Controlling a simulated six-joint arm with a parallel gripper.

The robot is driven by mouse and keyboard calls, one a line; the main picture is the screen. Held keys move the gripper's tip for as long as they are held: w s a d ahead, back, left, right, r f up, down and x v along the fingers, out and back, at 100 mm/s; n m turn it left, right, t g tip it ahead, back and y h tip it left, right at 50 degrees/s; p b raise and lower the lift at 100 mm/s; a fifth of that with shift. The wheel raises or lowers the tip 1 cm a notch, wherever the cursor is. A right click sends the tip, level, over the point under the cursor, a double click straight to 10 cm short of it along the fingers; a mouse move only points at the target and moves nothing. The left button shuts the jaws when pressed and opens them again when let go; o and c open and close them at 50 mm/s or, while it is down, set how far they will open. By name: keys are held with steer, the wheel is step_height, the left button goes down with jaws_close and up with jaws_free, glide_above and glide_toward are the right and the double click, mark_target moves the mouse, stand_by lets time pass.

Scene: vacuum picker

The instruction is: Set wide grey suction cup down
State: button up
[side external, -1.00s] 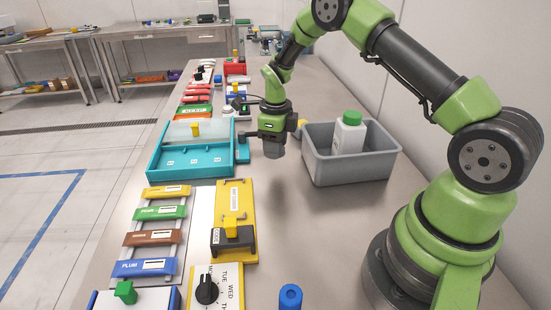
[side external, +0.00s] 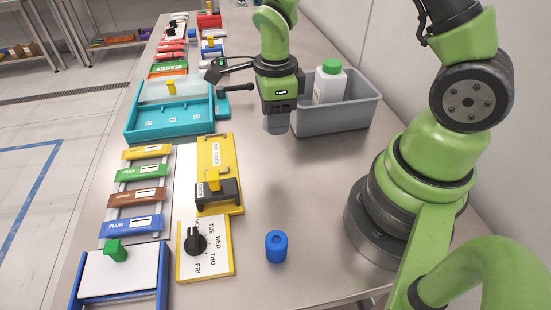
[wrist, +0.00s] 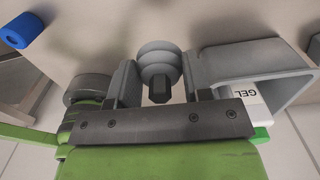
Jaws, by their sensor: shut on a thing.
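My gripper (side external: 278,112) points down over the bare metal bench, left of the grey bin. It is shut on the wide grey suction cup (wrist: 158,57), a round, ribbed grey piece with a dark stem. In the wrist view the cup sits between the two fingers of my gripper (wrist: 157,82). In the side view the cup (side external: 277,124) shows as a small grey shape below my gripper. I cannot tell from these frames whether it touches the bench.
The grey bin (side external: 340,121) holds a white bottle (side external: 327,87) with a green cap. A teal tray (side external: 168,133), a yellow fixture (side external: 228,155) and a weekday dial (side external: 205,262) stand left. A blue cylinder (side external: 276,247) stands in front. Bench between is clear.

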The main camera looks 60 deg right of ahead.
mark_target(275, 163)
step_height(275, 163, down, 10)
steer(key=shift+s+r, duration=0.1)
steer(key=shift+r, duration=0.1)
steer(key=shift+f, duration=0.1)
stand_by(0.3)
steer(key=o, duration=0.9)
